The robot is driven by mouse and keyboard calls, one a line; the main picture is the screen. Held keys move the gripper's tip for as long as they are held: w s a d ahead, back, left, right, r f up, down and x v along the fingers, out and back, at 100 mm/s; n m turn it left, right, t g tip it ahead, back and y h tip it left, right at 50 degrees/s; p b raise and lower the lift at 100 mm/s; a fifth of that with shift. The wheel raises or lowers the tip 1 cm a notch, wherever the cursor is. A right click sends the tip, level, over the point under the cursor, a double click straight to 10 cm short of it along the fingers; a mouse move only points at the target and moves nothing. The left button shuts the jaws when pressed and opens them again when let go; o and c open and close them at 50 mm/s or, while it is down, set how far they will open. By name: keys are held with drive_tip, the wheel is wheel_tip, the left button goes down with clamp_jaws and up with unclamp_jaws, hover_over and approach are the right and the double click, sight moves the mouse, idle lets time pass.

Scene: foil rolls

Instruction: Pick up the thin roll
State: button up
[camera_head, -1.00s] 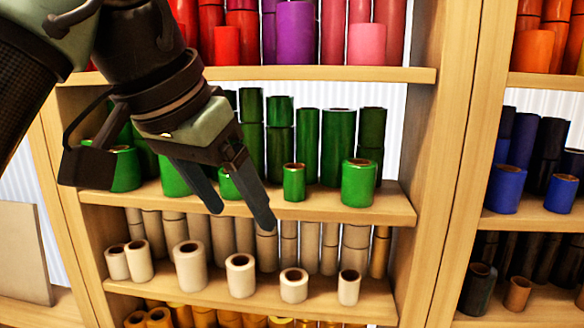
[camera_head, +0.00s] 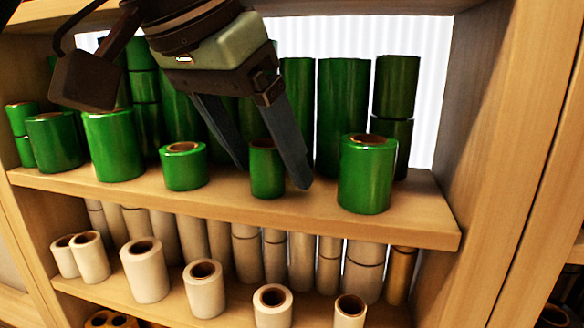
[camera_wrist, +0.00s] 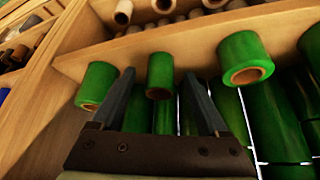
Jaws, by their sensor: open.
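The thin green roll (camera_head: 267,172) stands upright at the front of the green shelf, between a short wide green roll (camera_head: 184,167) and a larger green roll (camera_head: 367,175). My gripper (camera_head: 271,176) reaches down from above, open, with one finger on each side of the thin roll in the picture. The right finger partly overlaps the thin roll's right edge. In the wrist view, which is turned upside down, the thin roll (camera_wrist: 160,72) appears between the two spread fingertips, with visible space on both sides. I cannot tell whether the fingers touch it.
The green shelf board (camera_head: 420,215) has bare wood along its front edge and right end. Taller green rolls (camera_head: 342,110) stand close behind. A side panel (camera_head: 500,130) bounds the shelf on the right. Cream rolls (camera_head: 205,290) stand on the shelf below.

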drive_tip(key=shift+s+f, duration=0.15)
drive_tip(key=shift+f, duration=0.25)
drive_tip(key=shift+a+r, duration=0.1)
drive_tip(key=shift+a, duration=0.1)
drive_tip(key=shift+d, duration=0.1)
drive_tip(key=shift+c, duration=0.4)
drive_tip(key=shift+s, duration=0.1)
drive_tip(key=c, duration=0.7)
clamp_jaws()
drive_tip(key=shift+r+p, duration=0.2)
drive_tip(key=shift+p, duration=0.1)
